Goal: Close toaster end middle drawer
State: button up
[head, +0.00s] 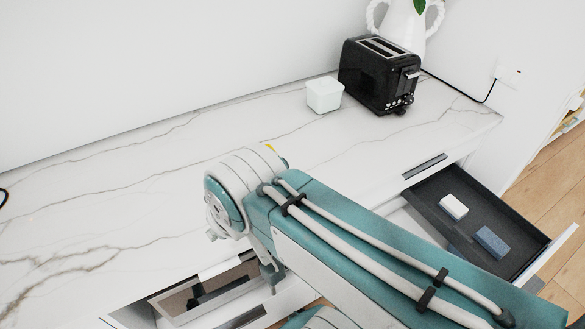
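The open drawer at the toaster end (432,190) is at the right in the head view, pulled out from below a shut drawer front with a dark grip slot (424,166). It has a dark grey inside and holds a white block (453,206) and a blue block (491,242). My teal and white arm crosses in front and hides its near left part. The black toaster (375,80) stands on the counter above that end. My gripper is not visible in this view.
A white marble counter (130,190) runs along the wall, mostly clear. A small white tub (324,95) and a white two-handled vase (405,25) stand by the toaster. Another drawer (172,303) stands open at lower left. Wooden floor (555,165) shows at right.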

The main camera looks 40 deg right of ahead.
aim_at(396, 210)
jog(key=k+j, duration=0.1)
jog(key=k, duration=0.5)
jog(key=k+z, duration=0.45)
jog(key=k+l+z, duration=0.15)
jog(key=k+z, duration=0.2)
jog(key=z, duration=1.7)
